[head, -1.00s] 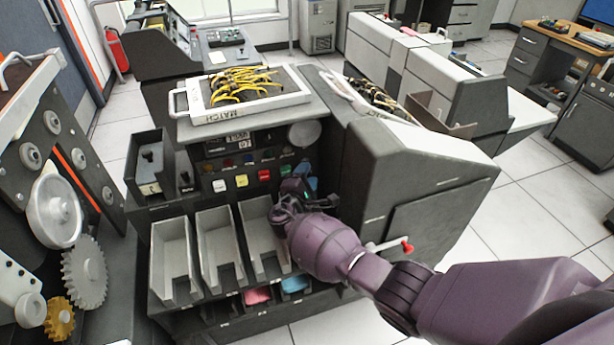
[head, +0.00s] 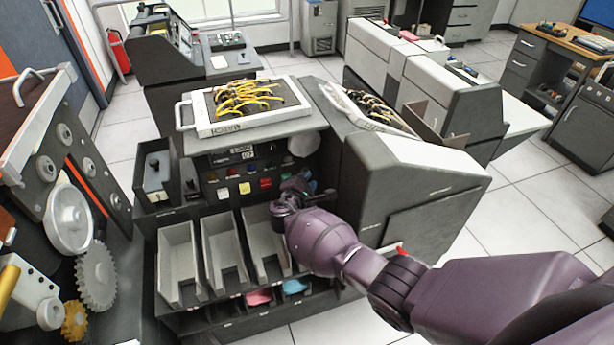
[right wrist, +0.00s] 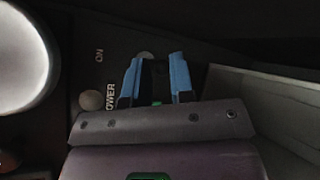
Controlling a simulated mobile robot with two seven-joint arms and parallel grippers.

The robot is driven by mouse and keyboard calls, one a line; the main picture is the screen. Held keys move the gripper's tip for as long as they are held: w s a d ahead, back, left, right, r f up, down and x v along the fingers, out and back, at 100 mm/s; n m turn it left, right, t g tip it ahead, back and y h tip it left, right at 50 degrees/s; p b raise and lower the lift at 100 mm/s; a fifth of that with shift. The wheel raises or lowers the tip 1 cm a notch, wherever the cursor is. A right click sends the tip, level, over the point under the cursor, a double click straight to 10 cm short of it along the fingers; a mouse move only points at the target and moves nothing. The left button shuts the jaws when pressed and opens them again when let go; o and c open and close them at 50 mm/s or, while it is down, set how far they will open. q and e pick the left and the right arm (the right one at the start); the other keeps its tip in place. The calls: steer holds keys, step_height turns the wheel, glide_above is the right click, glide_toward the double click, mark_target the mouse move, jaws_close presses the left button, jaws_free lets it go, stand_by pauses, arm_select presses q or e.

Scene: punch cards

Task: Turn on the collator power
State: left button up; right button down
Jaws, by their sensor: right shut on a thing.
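The collator (head: 410,195) is the dark grey machine with a light top in the middle of the head view. Its front panel has a row of coloured buttons and a round pale knob-like part. My right gripper (head: 308,184) is at the right end of this panel. In the right wrist view, its blue-tipped fingers (right wrist: 155,80) stand beside the printed words "ON" and "POWER". They are shut on a dark, narrow part between them, seemingly the power switch, which is mostly hidden. My left gripper is not in view.
A tray of yellow cables (head: 215,131) lies on the collator's top. Grey card bins (head: 178,265) stand below the panel, left of my arm. A geared machine (head: 75,215) stands close at the left. Tiled floor is free at the right.

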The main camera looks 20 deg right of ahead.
arm_select(q)
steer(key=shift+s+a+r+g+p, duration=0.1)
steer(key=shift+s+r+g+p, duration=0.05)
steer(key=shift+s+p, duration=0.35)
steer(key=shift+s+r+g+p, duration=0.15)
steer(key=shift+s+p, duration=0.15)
steer(key=shift+p, duration=0.3)
arm_select(e)
steer(key=n+g, duration=0.1)
steer(key=r+g, duration=0.1)
steer(key=g, duration=0.1)
steer(key=shift+d+n+y, duration=0.1)
steer(key=shift+n+y, duration=0.3)
steer(key=c, duration=1)
jaws_free()
steer(key=shift+r, duration=0.1)
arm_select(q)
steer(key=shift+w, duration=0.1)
arm_select(e)
steer(key=shift+r, duration=0.1)
